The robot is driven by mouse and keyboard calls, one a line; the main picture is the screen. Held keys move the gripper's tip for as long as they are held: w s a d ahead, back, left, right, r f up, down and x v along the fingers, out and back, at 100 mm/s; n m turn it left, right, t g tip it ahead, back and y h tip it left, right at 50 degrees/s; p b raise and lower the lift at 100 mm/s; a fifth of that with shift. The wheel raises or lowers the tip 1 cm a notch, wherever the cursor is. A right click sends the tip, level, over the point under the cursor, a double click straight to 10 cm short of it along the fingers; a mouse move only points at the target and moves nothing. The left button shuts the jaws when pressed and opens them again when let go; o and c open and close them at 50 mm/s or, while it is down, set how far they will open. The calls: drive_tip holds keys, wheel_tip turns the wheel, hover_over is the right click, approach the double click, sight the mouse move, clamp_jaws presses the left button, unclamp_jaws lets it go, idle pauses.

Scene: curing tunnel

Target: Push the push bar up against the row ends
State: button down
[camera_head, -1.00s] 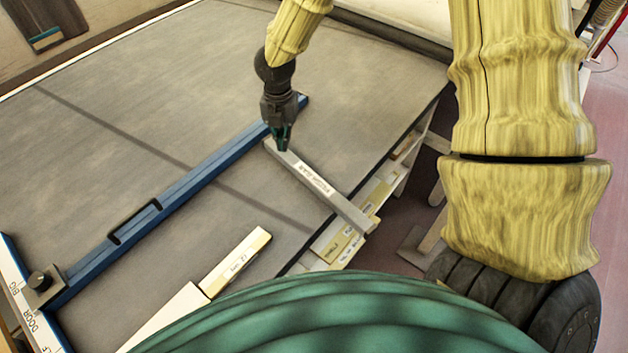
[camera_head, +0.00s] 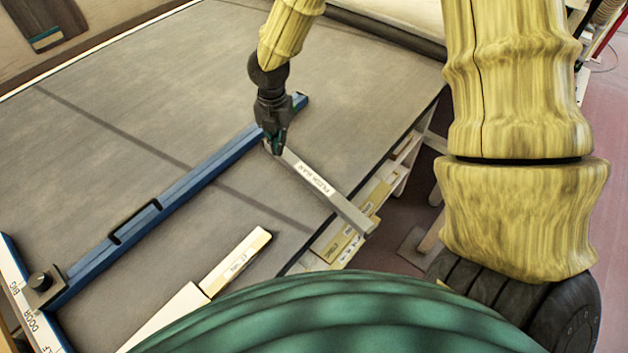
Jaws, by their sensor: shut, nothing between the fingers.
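A grey bar with a white label (camera_head: 345,206) lies on the dark table top and slants down to the right, its lower end over the table's right edge. The label is too small to read surely, but it may be the push bar. My gripper (camera_head: 277,146) is shut and points down at the bar's upper left end. Its fingertips overlap that end in the picture; I cannot tell whether they touch it. The bar's upper end lies close beside a long blue rail (camera_head: 185,190). I cannot make out any row ends.
A cream strip with a label (camera_head: 236,260) and a pale board (camera_head: 170,318) lie at the front of the table (camera_head: 340,100). A white labelled strip and a dark knob (camera_head: 40,281) are at the lower left. Labelled boxes (camera_head: 340,240) sit below the right edge. The table's far area is clear.

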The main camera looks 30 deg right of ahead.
drive_tip(key=shift+s+a, duration=0.35)
drive_tip(key=shift+a, duration=0.6)
drive_tip(key=shift+s+a, duration=0.3)
drive_tip(key=shift+a, duration=0.6)
idle(0.3)
drive_tip(key=shift+d+p, duration=0.25)
drive_tip(key=shift+p, duration=0.05)
drive_tip(key=shift+w+d+p, duration=0.3)
drive_tip(key=shift+d+p, duration=0.1)
drive_tip(key=shift+d, duration=0.35)
wheel_tip(320, 180, up, 9)
drive_tip(key=p, duration=0.9)
idle(0.3)
drive_tip(key=shift+f, duration=0.1)
idle(0.4)
